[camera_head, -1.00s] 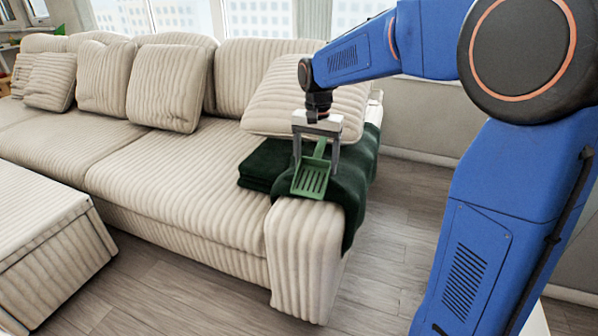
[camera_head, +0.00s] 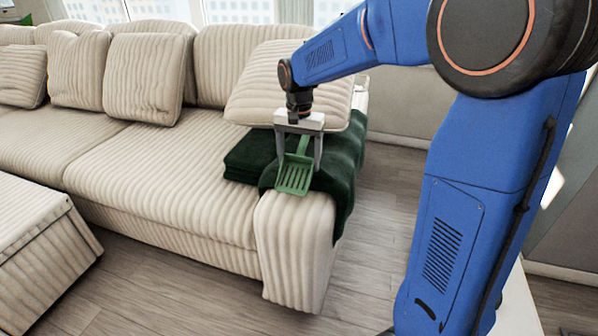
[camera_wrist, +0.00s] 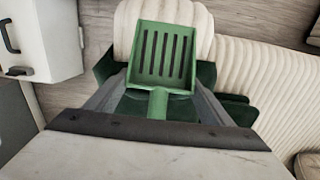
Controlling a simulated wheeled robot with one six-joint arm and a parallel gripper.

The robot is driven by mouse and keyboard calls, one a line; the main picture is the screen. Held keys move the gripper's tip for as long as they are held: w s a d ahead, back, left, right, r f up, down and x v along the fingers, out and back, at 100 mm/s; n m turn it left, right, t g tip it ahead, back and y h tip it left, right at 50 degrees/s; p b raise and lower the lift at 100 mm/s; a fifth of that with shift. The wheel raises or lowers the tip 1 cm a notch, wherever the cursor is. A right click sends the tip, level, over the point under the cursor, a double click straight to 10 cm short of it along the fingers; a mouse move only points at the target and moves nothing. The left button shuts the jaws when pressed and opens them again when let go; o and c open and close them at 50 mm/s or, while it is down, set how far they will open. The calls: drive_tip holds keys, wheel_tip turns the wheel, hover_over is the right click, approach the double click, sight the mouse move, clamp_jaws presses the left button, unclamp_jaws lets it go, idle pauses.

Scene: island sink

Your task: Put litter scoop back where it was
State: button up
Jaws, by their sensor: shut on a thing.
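The green litter scoop (camera_head: 295,174) with a slotted pan is held in my gripper (camera_head: 298,160) in the head view. In the wrist view the scoop (camera_wrist: 162,58) shows its pan pointing away, and its handle runs back between the fingers of my gripper (camera_wrist: 160,95). My gripper is shut on the scoop. The scoop appears over the sofa's near arm and the dark green blanket (camera_head: 345,165) draped there. I cannot tell whether the scoop touches the blanket or sofa arm. The far end of the handle is partly hidden by the gripper.
The beige ribbed sofa (camera_head: 150,165) has several pillows along its back, one cushion (camera_head: 270,90) close behind my gripper. A matching ottoman (camera_head: 35,240) stands at the left. Wooden floor (camera_head: 200,295) is open in front. A white cabinet (camera_wrist: 50,45) shows in the wrist view.

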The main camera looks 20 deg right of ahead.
sight(299, 166)
drive_tip(key=shift+f, duration=2.2)
drive_tip(key=o, duration=1.2)
drive_tip(key=shift+f, duration=0.1)
drive_tip(key=shift+f, duration=0.15)
wheel_tip(299, 166, up, 18)
drive_tip(key=shift+d+f, duration=0.15)
drive_tip(key=shift+f, duration=0.05)
